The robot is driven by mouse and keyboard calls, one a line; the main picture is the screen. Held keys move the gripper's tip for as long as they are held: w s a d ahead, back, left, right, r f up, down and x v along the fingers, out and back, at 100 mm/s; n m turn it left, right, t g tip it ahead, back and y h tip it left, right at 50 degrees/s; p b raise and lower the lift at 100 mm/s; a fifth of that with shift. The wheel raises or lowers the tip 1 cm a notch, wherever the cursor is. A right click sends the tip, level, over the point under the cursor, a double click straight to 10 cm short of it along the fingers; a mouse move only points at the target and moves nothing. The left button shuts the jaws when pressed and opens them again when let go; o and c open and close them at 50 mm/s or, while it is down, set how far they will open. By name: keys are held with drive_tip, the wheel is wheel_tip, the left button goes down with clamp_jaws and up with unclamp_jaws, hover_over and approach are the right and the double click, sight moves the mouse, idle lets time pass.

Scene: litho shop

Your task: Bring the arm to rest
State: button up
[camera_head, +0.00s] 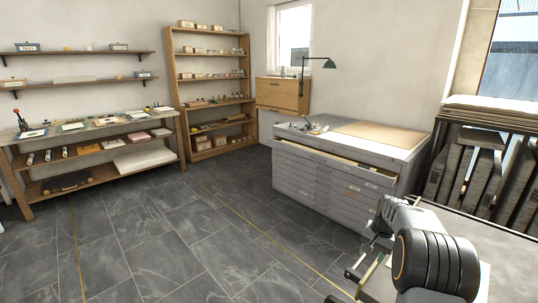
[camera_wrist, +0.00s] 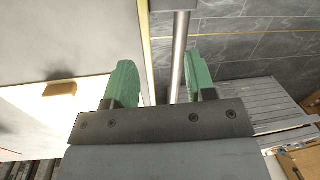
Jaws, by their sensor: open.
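My gripper (camera_wrist: 160,78) shows in the wrist view with its two green fingers spread apart and nothing between the tips. A silver rod passes behind the gap between the fingers. In the head view my arm is folded at the lower right, in front of the grey drawer cabinet (camera_head: 325,189). The dark ribbed part of my arm hides some of the grey tabletop there. The fingers are hard to make out in the head view.
A dark tabletop (camera_head: 512,262) lies at the lower right. A wooden workbench (camera_head: 25,165) stands at the left and a tall wooden shelf (camera_head: 172,75) at the back. Tiled floor (camera_head: 170,235) is clear in the middle. A small brown block (camera_wrist: 60,88) shows in the wrist view.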

drive_tip(key=s+a+r+n+t+p, duration=0.1)
drive_tip(key=s+a+r+n+p, duration=0.3)
drive_tip(key=s+a+r, duration=0.5)
drive_tip(key=s+a+r+n+t+h+p, duration=0.1)
drive_tip(key=s+a+r+n+p, duration=0.2)
drive_tip(key=s+a+r, duration=0.6)
drive_tip(key=s+a+p, duration=0.1)
drive_tip(key=s+p, duration=0.1)
drive_tip(key=s, duration=0.5)
drive_tip(key=shift+s+a+n+t, duration=0.2)
drive_tip(key=shift+a+n+t, duration=0.15)
drive_tip(key=shift+n+t, duration=0.05)
drive_tip(key=shift+f, duration=0.1)
drive_tip(key=shift+c, duration=0.4)
drive_tip(key=shift+a, duration=0.1)
drive_tip(key=shift+c, duration=0.4)
